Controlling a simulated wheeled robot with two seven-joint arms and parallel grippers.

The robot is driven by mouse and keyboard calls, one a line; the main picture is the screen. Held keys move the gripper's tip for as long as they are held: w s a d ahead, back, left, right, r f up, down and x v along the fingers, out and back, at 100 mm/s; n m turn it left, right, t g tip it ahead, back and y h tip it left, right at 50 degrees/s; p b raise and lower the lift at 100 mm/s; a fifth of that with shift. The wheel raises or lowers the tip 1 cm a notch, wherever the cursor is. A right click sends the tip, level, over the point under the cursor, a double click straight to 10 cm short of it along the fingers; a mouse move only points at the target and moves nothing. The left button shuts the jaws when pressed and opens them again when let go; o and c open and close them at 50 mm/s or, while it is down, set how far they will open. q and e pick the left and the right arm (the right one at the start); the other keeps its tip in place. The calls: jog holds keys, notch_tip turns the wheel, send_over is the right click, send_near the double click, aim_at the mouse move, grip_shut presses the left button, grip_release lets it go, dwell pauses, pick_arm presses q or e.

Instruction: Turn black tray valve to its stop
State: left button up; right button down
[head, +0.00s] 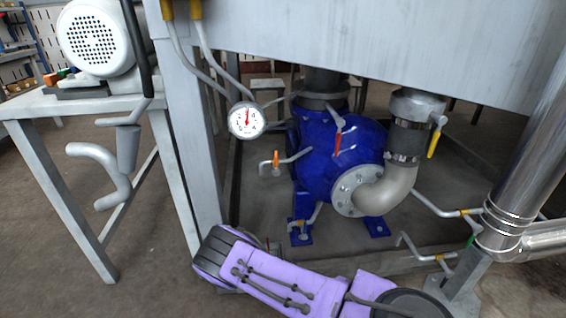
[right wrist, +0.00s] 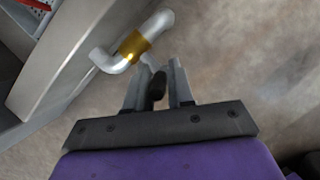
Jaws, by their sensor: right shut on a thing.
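In the right wrist view my right gripper (right wrist: 160,68) is shut on a small black valve handle (right wrist: 157,88) between its two grey fingers. Just beyond the fingertips is a bent pale pipe (right wrist: 108,60) with a brass-coloured band (right wrist: 132,47). I cannot tell how far the handle is turned. In the head view my purple right arm reaches in from the bottom right to the foot of the grey frame post. My right gripper and the black handle are hidden there. My left gripper is not in view.
A blue pump (head: 325,150) stands in a grey tray behind my arm, with a flanged elbow pipe (head: 385,190). A dial gauge (head: 246,120) hangs by the frame post (head: 188,130). Orange-handled (head: 276,158) and yellow-handled (head: 433,145) valves are nearby. Open floor lies at left.

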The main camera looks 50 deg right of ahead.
jog(key=shift+w+a, duration=0.15)
jog(key=shift+w, duration=0.1)
jog(key=c, duration=1.4)
grip_release()
jog(key=shift+o, duration=0.2)
jog(key=shift+s, duration=0.15)
jog(key=p+v, duration=0.5)
jog(key=v, duration=0.5)
jog(key=shift+r, duration=0.25)
